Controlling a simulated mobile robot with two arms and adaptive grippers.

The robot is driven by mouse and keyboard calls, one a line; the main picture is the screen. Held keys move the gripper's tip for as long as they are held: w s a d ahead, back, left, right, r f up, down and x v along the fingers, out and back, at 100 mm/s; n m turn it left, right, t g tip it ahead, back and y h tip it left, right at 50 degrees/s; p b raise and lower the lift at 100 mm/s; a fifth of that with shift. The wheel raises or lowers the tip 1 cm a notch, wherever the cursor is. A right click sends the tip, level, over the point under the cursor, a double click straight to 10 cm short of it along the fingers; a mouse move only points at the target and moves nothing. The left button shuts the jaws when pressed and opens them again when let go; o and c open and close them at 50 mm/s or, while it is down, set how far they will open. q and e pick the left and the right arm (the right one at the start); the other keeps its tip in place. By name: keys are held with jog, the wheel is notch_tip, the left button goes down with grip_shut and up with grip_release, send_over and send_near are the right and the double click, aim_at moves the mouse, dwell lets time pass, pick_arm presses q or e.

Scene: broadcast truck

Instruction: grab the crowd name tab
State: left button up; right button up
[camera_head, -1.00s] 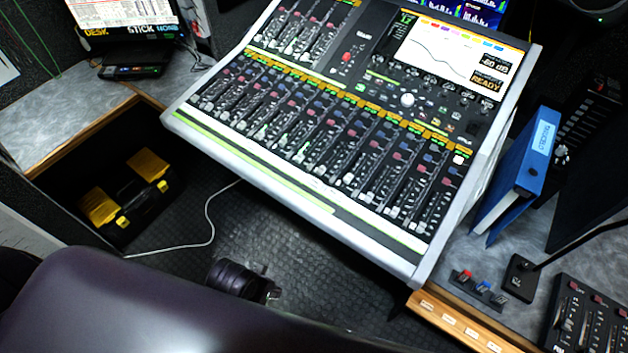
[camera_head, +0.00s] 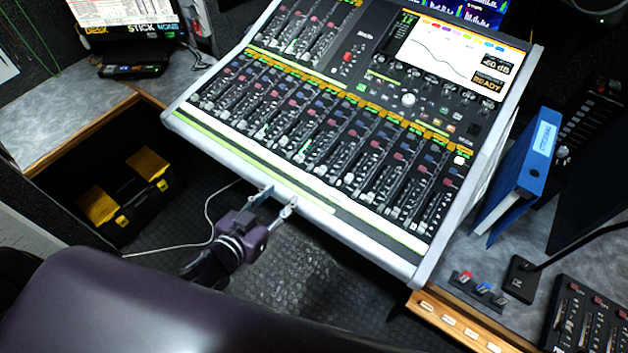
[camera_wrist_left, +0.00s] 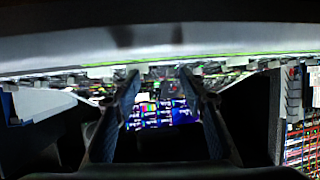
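My left gripper (camera_head: 276,203) is open and empty at the front edge of the mixing console (camera_head: 300,195), beside the green strip. In the left wrist view its two fingers (camera_wrist_left: 160,82) stand apart with nothing between them, below the console's pale edge. I cannot tell whether they touch the console. No tab can be read as the crowd one. Several small white labels (camera_head: 449,320) sit on the wooden desk edge at the lower right, too small to read. My right gripper is not in view.
A small rack with red, blue and grey pieces (camera_head: 484,287) lies on the right desk, near a blue binder (camera_head: 525,165) and a microphone base (camera_head: 521,278). A black and yellow toolbox (camera_head: 128,194) and a white cable (camera_head: 180,247) are on the floor at left.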

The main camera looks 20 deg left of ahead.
aim_at(314, 180)
pick_arm(q)
jog(key=shift+w+d+f+m+h+p, duration=0.15)
jog(key=shift+w+d+m+h, duration=0.1)
jog(key=shift+w+d+h, duration=0.25)
jog(key=shift+w+d+m+h+p, duration=0.1)
jog(key=shift+w+d+m+h, duration=0.2)
jog(key=shift+d, duration=0.45)
jog(key=shift+w+d+f+m+h+p, duration=0.1)
jog(key=shift+w+d+m+h+p, duration=0.05)
jog(key=shift+w+d+h, duration=0.4)
jog(key=x, duration=0.1)
jog(key=p+x, duration=0.1)
jog(key=x, duration=0.2)
jog(key=shift+d+r, duration=0.15)
jog(key=shift+r, duration=0.15)
jog(key=shift+w+d+f, duration=0.1)
jog(key=shift+w+f, duration=0.05)
jog(key=shift+w, duration=0.15)
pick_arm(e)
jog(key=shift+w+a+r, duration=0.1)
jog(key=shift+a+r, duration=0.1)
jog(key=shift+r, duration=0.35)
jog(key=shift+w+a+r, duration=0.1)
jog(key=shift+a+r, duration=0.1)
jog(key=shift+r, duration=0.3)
pick_arm(q)
jog(key=shift+s, duration=0.1)
jog(key=shift+c, duration=0.3)
